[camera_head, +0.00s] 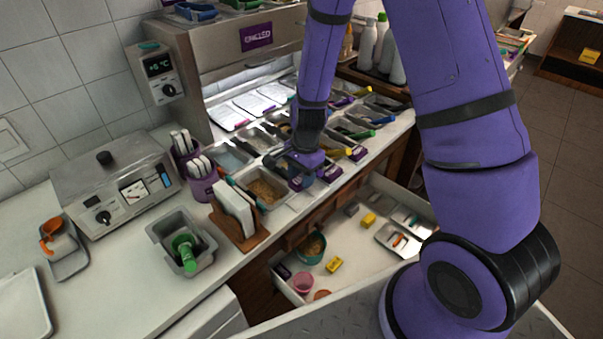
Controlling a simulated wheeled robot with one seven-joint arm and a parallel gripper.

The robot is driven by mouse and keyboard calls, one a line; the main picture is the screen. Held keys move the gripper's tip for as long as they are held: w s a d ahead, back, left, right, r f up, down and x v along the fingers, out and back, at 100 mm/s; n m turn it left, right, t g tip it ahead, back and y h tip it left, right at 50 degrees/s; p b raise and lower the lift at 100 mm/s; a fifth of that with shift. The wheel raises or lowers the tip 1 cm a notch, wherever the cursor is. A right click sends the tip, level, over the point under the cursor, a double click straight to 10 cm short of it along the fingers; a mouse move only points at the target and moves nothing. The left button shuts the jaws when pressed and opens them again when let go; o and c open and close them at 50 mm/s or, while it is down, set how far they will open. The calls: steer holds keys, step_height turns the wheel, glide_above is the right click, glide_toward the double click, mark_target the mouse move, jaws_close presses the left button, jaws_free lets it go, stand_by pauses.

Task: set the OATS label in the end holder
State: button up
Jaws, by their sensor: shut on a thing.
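My gripper (300,172) is low over the front edge of the topping rail, just right of the bin of tan flakes (264,189). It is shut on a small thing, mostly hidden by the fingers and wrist. A small purple label (301,184) shows right at the fingertips; its lettering is too small to read, so I cannot tell whether it is the OATS label. I cannot make out the end holder behind the gripper. Another purple label (333,172) stands farther right along the front edge.
A napkin holder (235,218) and purple cups of utensils (201,185) stand left of the bins. An open drawer (350,262) below holds a green bowl (311,249), a pink cup (302,282) and yellow pieces. Several topping bins with coloured handles fill the rail.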

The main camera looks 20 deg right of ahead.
steer(key=shift+w+f, duration=0.1)
steer(key=shift+f, duration=0.15)
glide_above(300, 201)
steer(key=shift+d+f, duration=0.2)
steer(key=shift+f, duration=1.95)
steer(key=shift+f, duration=0.95)
stand_by(0.4)
stand_by(0.5)
steer(key=o, duration=1.4)
steer(key=shift+r, duration=4)
steer(key=shift+r, duration=0.1)
